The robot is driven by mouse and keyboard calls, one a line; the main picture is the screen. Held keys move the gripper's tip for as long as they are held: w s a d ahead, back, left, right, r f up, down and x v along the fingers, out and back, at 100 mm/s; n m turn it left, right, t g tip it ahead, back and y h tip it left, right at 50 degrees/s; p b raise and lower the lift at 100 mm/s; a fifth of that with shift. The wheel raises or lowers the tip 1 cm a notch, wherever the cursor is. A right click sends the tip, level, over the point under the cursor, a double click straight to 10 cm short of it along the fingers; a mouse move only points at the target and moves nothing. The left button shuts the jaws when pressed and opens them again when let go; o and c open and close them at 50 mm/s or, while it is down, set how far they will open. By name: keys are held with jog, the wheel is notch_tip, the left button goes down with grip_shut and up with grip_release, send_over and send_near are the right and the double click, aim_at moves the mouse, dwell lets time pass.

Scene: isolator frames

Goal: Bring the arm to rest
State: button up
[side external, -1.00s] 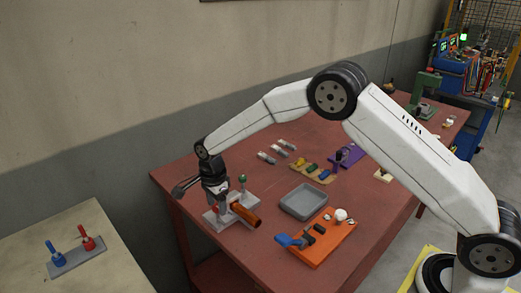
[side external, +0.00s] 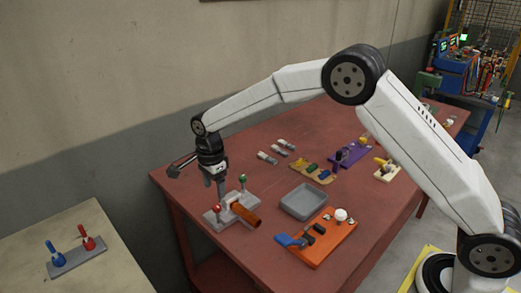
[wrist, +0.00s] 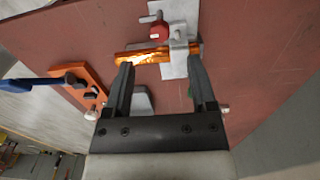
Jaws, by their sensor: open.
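My gripper (side external: 220,188) is over the far left part of the red table, pointing down just above a grey fixture (side external: 217,221). In the wrist view my gripper (wrist: 161,66) has its two fingers spread with nothing held between them. An orange tube (side external: 245,215) lies on the fixture, beyond the fingertips in the wrist view (wrist: 148,56). The exact gap between fingertips and fixture is hard to tell.
A grey tray (side external: 303,202) and an orange board (side external: 325,238) with a blue handle are right of the fixture. A tan board (side external: 313,171) and a purple board (side external: 349,154) stand farther back. A side table (side external: 70,225) holds blue and red handles.

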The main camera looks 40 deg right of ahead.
jog(key=shift+r, duration=0.8)
jog(key=shift+s+d, duration=0.1)
jog(key=s+d+n+t, duration=0.1)
jog(key=s+d+n, duration=0.3)
jog(key=s+n, duration=0.2)
jog(key=s+d+n, duration=0.3)
jog(key=s+n, duration=0.3)
jog(key=s, duration=0.5)
jog(key=s+d+n+t, duration=0.1)
jog(key=s+d+n, duration=0.3)
jog(key=s+n, duration=0.2)
jog(key=s, duration=0.2)
jog(key=shift+s+d+t, duration=0.3)
jog(key=shift+s, duration=0.1)
jog(key=shift+w, duration=0.1)
